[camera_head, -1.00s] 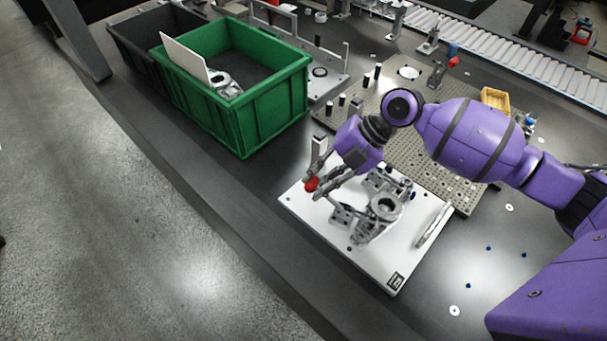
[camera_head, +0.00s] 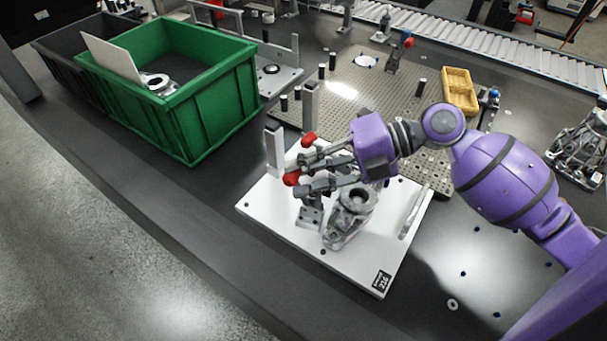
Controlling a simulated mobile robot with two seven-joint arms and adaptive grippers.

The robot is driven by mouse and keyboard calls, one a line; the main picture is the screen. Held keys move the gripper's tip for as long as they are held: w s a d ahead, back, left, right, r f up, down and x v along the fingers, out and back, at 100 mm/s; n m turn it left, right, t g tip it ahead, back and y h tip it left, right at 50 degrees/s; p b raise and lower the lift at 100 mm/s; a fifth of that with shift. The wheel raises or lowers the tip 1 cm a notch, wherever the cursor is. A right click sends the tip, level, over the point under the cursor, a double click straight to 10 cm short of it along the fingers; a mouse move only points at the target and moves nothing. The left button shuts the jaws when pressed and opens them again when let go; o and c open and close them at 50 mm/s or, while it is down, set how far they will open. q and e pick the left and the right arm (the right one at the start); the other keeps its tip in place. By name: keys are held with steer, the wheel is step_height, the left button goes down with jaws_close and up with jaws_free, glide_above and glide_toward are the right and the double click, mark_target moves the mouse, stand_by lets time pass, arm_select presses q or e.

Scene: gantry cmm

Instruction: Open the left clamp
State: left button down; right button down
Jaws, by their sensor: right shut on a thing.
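A white fixture plate (camera_head: 384,250) carries a grey metal casting (camera_head: 349,218) with a round bore and toggle clamps with red handle tips. One red-tipped clamp handle (camera_head: 291,179) sits at the fingertips of my right gripper (camera_head: 300,180), which is shut on it. A second red handle tip (camera_head: 309,140) shows just behind the fingers. I take the nearer one for the left clamp, though the fingers hide much of both clamps. A grey clamp base (camera_head: 310,216) stands beside the casting. My left gripper is not in view.
Two upright posts (camera_head: 274,148) stand by the plate's back left edge. A green bin (camera_head: 190,128) stands at the left, with a perforated plate (camera_head: 400,98) and a yellow tray (camera_head: 459,90) behind. The dark table is mostly clear at the front right.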

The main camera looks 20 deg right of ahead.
steer(key=shift+s+d+f, duration=0.1)
stand_by(0.4)
steer(key=c, duration=1.6)
jaws_free()
steer(key=shift+v, duration=4)
steer(key=shift+s, duration=0.1)
